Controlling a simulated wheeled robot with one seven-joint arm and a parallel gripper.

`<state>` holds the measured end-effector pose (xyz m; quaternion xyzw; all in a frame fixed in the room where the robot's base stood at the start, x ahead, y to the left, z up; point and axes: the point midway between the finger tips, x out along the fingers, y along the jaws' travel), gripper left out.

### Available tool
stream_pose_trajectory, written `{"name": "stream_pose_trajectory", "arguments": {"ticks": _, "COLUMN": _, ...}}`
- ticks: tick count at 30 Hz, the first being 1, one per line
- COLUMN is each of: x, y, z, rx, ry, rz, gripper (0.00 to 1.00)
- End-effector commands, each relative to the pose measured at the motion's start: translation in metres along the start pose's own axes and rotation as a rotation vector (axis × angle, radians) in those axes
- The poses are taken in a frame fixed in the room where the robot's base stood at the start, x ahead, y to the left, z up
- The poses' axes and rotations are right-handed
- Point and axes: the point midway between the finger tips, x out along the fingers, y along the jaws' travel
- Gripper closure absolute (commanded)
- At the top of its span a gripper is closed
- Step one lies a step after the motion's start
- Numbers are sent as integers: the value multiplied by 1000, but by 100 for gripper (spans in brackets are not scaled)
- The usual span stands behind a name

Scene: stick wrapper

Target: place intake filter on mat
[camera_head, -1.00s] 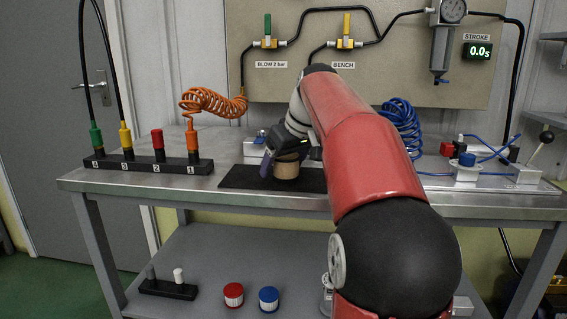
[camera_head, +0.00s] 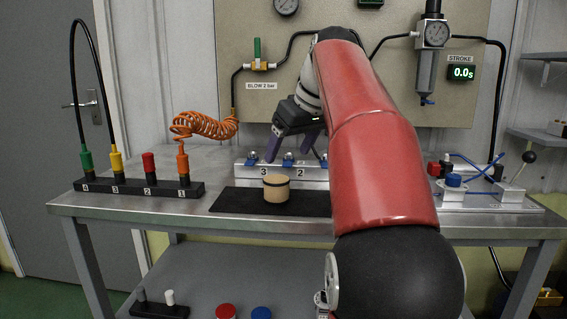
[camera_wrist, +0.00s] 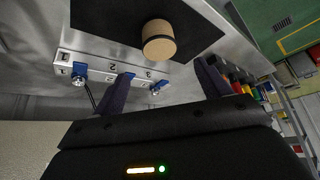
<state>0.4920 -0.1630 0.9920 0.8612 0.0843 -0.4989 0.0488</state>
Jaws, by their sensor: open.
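The intake filter (camera_head: 276,188) is a tan cylinder with a dark band near its top. It stands upright on the black mat (camera_head: 232,201) on the metal bench. In the wrist view the filter (camera_wrist: 159,42) shows its round tan end, on the black mat (camera_wrist: 100,14). My gripper (camera_head: 293,158) is open and empty. It is above and behind the filter, apart from it, with its purple fingers spread over the numbered valve block. In the wrist view the spread fingers (camera_wrist: 163,92) show with nothing between them.
A valve block (camera_head: 247,170) with blue knobs stands behind the mat. A black rack (camera_head: 140,188) with coloured hose plugs is at the left, with an orange coiled hose (camera_head: 205,125) above. A lever station (camera_head: 500,197) is at the right. My arm hides the mat's right part.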

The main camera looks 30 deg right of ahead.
Motion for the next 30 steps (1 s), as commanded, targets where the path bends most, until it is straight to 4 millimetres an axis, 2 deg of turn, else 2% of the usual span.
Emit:
{"name": "stream_pose_trajectory", "arguments": {"ticks": 10, "x": -3, "y": -4, "z": 1, "rx": 2, "ry": -2, "rz": 1, "gripper": 24}}
{"name": "stream_pose_trajectory", "arguments": {"ticks": 14, "x": 5, "y": -31, "z": 11, "rx": 22, "ry": -16, "rz": 13, "gripper": 24}}
{"name": "stream_pose_trajectory", "arguments": {"ticks": 16, "x": 14, "y": -56, "z": 25, "rx": 42, "ry": -28, "rz": 24, "gripper": 24}}
{"name": "stream_pose_trajectory", "arguments": {"ticks": 20, "x": 35, "y": -104, "z": 67, "rx": 86, "ry": -43, "rz": 55, "gripper": 24}}
{"name": "stream_pose_trajectory", "arguments": {"ticks": 24, "x": 64, "y": -145, "z": 129, "rx": 126, "ry": -47, "rz": 82, "gripper": 24}}
{"name": "stream_pose_trajectory", "arguments": {"ticks": 30, "x": 109, "y": -184, "z": 225, "rx": 157, "ry": -37, "rz": 99, "gripper": 24}}
